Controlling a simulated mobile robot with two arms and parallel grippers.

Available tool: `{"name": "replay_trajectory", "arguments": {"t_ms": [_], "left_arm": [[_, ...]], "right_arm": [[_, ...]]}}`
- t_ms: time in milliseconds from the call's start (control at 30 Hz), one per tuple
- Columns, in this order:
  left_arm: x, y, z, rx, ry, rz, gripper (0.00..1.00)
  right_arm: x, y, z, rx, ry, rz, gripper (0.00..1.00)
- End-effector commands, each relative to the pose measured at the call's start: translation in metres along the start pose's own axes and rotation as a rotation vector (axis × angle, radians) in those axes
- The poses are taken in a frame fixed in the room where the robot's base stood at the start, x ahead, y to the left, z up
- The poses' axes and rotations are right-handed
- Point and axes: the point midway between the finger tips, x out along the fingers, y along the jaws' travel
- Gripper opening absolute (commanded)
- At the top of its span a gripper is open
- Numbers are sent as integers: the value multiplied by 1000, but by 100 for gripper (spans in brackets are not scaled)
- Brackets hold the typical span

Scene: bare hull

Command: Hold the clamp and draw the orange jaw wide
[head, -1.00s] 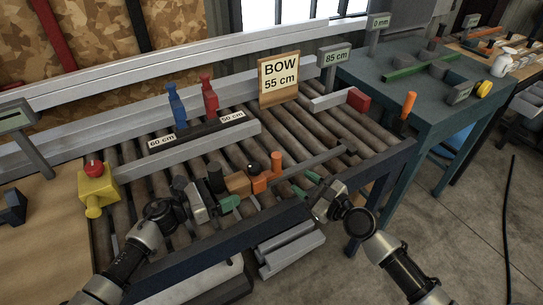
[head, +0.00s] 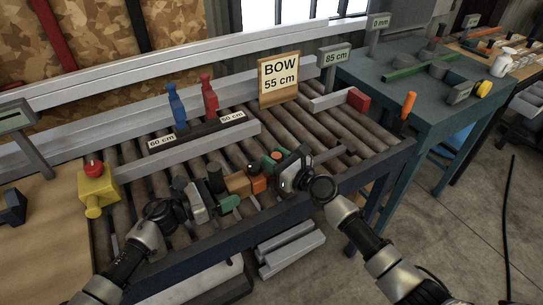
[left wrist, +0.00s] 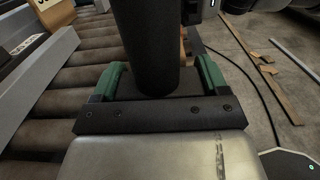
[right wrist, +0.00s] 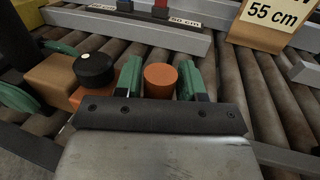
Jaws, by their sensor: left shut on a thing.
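The clamp lies along the rollers. It has a black upright grip (head: 215,178), a wooden block (head: 238,184), an orange jaw with a black knob (head: 256,181) and a grey bar (head: 331,154) running right. My left gripper (head: 221,195) is shut on the black grip, which fills the space between its green fingers in the left wrist view (left wrist: 150,45). My right gripper (right wrist: 160,82) is open, with its green fingers on either side of the orange post (right wrist: 160,78). The right gripper hides much of the bar in the head view. The black knob (right wrist: 94,68) stands left of the post.
A BOW 55 cm sign (head: 279,78), a stand with blue and red pegs (head: 196,132) and a grey beam (head: 190,147) lie behind the clamp. A yellow box with a red button (head: 96,185) is at left. A teal table (head: 400,85) is at right.

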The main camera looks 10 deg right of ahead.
Motion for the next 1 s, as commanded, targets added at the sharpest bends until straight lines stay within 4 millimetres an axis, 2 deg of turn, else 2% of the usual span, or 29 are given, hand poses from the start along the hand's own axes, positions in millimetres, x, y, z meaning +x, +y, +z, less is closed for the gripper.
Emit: {"name": "replay_trajectory", "arguments": {"t_ms": [133,400,433,600,700,867,1000], "left_arm": [[0,1,0,-1,0,1,46],[0,1,0,0,0,1,46],[0,0,0,0,0,1,46],[0,0,0,0,0,1,46],[0,0,0,0,0,1,46],[0,1,0,0,0,1,46],[0,1,0,0,0,1,46]], "right_arm": [[10,0,0,0,1,1,39],[11,1,0,-1,1,1,39],[11,1,0,-1,1,1,38],[11,0,0,-1,1,1,12],[11,0,0,-1,1,1,0],[10,0,0,-1,1,0,0],[8,-12,0,-1,4,-4,0]]}}
